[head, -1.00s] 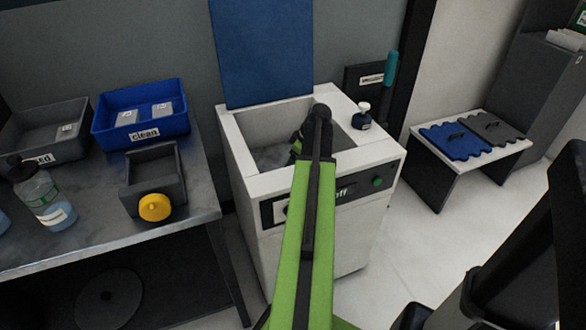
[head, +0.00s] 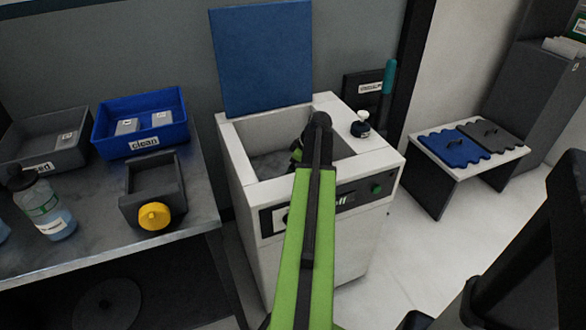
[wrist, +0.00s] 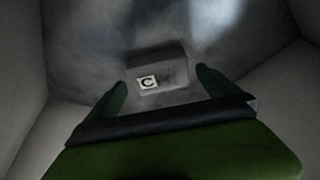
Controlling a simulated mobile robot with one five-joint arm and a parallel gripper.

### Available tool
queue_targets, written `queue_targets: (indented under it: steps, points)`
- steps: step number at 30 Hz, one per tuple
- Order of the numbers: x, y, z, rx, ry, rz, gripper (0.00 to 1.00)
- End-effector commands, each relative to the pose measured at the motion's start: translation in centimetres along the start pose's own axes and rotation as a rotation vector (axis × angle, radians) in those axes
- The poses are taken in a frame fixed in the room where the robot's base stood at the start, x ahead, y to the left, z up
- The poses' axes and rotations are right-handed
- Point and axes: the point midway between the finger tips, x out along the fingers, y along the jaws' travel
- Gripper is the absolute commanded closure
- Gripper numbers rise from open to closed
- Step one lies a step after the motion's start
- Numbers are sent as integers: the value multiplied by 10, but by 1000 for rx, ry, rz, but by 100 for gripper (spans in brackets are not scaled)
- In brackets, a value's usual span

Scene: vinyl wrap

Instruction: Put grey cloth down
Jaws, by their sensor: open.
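The grey cloth (wrist: 160,68) looks like a small folded grey block with a white "C" label. In the wrist view it lies on the grey floor of the white machine's open basin (head: 262,165). My gripper (wrist: 162,78) is open, with its two dark green fingers on either side of the cloth's near part. I cannot tell whether the fingers touch it. In the head view my arm reaches down into the basin and hides the fingertips and the cloth.
The machine's blue lid (head: 262,60) stands open behind the basin. A blue "clean" bin (head: 140,120) and a grey bin (head: 40,140) sit on the left bench. Blue and grey panels lie on a low stand (head: 470,145).

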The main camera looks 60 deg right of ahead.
Motion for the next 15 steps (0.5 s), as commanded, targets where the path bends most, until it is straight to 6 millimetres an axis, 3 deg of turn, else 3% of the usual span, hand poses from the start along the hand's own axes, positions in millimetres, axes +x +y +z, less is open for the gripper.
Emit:
queue_targets:
  steps: [1, 9, 15]
  points:
    - [-15, 0, -3, 1, 0, 0, 0]
    - [-79, -1, -5, 1, 0, -1, 0]
    - [-110, 0, -3, 0, 0, 0, 0]
